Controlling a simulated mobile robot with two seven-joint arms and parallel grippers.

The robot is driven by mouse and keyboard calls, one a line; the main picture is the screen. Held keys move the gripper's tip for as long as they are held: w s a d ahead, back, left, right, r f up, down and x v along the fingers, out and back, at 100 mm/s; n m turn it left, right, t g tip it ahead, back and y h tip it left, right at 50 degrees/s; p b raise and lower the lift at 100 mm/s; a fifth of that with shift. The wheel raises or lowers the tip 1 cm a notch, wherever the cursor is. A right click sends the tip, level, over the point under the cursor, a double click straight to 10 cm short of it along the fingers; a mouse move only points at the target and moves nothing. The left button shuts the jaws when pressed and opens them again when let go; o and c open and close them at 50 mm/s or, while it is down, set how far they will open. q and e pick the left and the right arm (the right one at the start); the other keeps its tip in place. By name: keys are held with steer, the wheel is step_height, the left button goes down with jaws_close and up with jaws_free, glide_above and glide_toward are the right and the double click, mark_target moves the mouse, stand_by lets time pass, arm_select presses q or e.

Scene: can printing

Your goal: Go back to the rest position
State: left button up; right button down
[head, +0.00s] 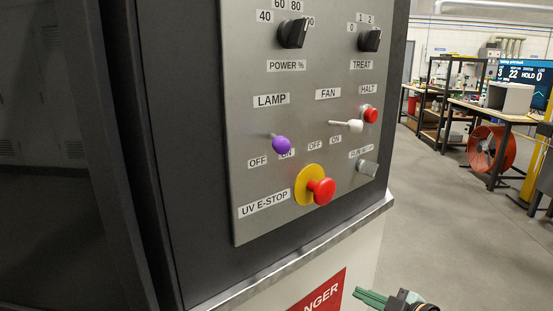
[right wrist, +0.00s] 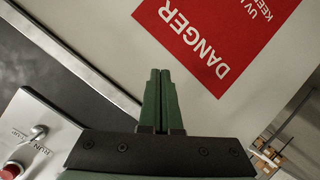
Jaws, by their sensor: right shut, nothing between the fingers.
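My right gripper (head: 371,298) is at the bottom right of the head view, below the control panel and beside the red DANGER sign (head: 318,292). In the right wrist view its green fingers (right wrist: 159,75) are together with nothing between them. They point toward the pale cabinet face (right wrist: 80,25) and the DANGER sign (right wrist: 210,40); I cannot tell the exact gap. The grey control panel (head: 245,180) has a purple LAMP switch (head: 282,144), a white FAN switch (head: 353,126), a red HALT button (head: 370,115) and a red UV E-STOP knob (head: 323,190). My left gripper is out of view.
A metal ledge (head: 300,258) runs under the panel. A dark cabinet side (head: 60,150) fills the left. Open grey floor (head: 440,220) lies to the right. Benches (head: 490,112), a red drum fan (head: 490,150) and a monitor (head: 530,70) stand farther back.

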steer(key=s+a+f+m+g+h+p, duration=0.1)
steer(key=s+f+m+h, duration=0.1)
steer(key=s+f+m, duration=0.7)
steer(key=s+f+m+h, duration=0.1)
steer(key=s+f, duration=0.6)
steer(key=s, duration=0.2)
steer(key=s+a+f+m+g+h+p, duration=0.1)
steer(key=s+f+m+h, duration=0.1)
steer(key=s+f, duration=0.4)
steer(key=s, duration=0.3)
steer(key=shift+a+f, duration=0.25)
steer(key=shift+f, duration=0.1)
